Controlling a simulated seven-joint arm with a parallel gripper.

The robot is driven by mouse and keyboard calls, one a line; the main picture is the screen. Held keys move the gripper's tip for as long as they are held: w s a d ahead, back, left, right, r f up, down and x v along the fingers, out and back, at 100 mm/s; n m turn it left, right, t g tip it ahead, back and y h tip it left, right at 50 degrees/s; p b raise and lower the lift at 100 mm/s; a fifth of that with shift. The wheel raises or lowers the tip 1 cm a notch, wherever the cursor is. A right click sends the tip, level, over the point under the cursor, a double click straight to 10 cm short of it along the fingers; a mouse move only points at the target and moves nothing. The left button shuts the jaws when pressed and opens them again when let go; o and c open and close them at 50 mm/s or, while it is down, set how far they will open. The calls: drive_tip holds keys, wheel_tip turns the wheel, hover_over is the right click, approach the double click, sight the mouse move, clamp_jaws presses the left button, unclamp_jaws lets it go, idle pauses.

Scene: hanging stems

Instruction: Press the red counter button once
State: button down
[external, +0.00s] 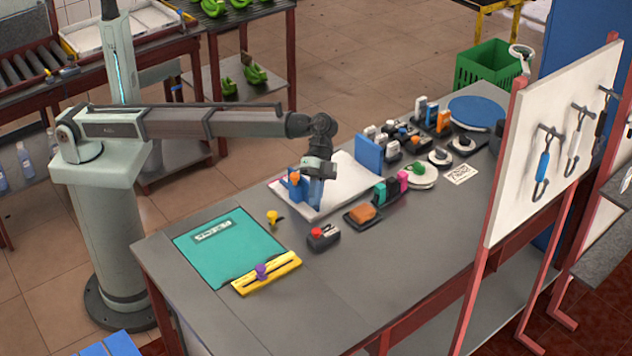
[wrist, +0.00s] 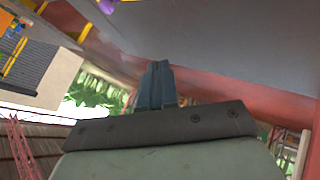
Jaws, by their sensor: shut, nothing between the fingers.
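The red counter button (external: 317,232) sits on a small dark box (external: 322,241) near the middle of the grey bench in the external view. A pale part stands on the box beside the button. My gripper (external: 315,190) is a little behind the box, over the white board, close to a blue and orange item (external: 296,184). I cannot tell whether it touches that item. In the wrist view the two dark fingers of my gripper (wrist: 158,82) are together, with nothing between them. The button does not show in the wrist view.
A teal mat (external: 225,250) and a yellow bar with a purple knob (external: 265,272) lie left of the box. A yellow item (external: 273,219) stands nearby. An orange block on a dark tray (external: 366,214) is to the right. Bare bench lies in front of the box.

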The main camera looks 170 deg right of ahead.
sight(313, 231)
drive_tip(key=shift+s+a+r, duration=0.25)
drive_tip(key=shift+s, duration=0.4)
drive_tip(key=shift+f, duration=0.15)
drive_tip(key=shift+f, duration=4.3)
drive_tip(key=shift+f, duration=0.3)
drive_tip(key=shift+s+d+f, duration=0.1)
drive_tip(key=shift+d+f, duration=0.15)
drive_tip(key=shift+f, duration=0.3)
drive_tip(key=shift+s+d+f, duration=0.1)
drive_tip(key=shift+d+f, duration=0.15)
drive_tip(key=shift+f, duration=0.25)
drive_tip(key=shift+a+r, duration=0.15)
drive_tip(key=shift+r, duration=0.2)
idle(0.4)
drive_tip(key=shift+w+a+r, duration=0.1)
drive_tip(key=shift+a+r, duration=0.15)
drive_tip(key=shift+r, duration=0.5)
drive_tip(key=shift+w+a+r, duration=0.1)
drive_tip(key=shift+a+r, duration=0.05)
drive_tip(key=shift+r, duration=1.6)
